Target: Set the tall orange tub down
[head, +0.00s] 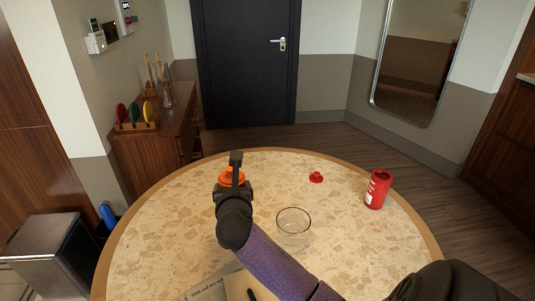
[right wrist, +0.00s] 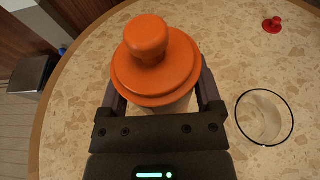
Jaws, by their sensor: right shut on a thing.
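The tall orange tub (right wrist: 157,62) has an orange lid with a round knob and a paler body below. My right gripper (right wrist: 160,92) is shut on it, one finger on each side below the lid. In the head view the tub's orange lid (head: 231,177) shows beside my right gripper (head: 235,165), over the left half of the round table (head: 150,235). The gripper and wrist hide most of the tub's body there. I cannot tell whether its base touches the table top. My left gripper is not in view.
A clear glass bowl (head: 293,227) stands just right of my right gripper. A small red lid-like piece (head: 316,177) and a red canister (head: 377,189) are farther right. Papers (head: 215,286) and a dark pen lie at the front. The table's left side is clear.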

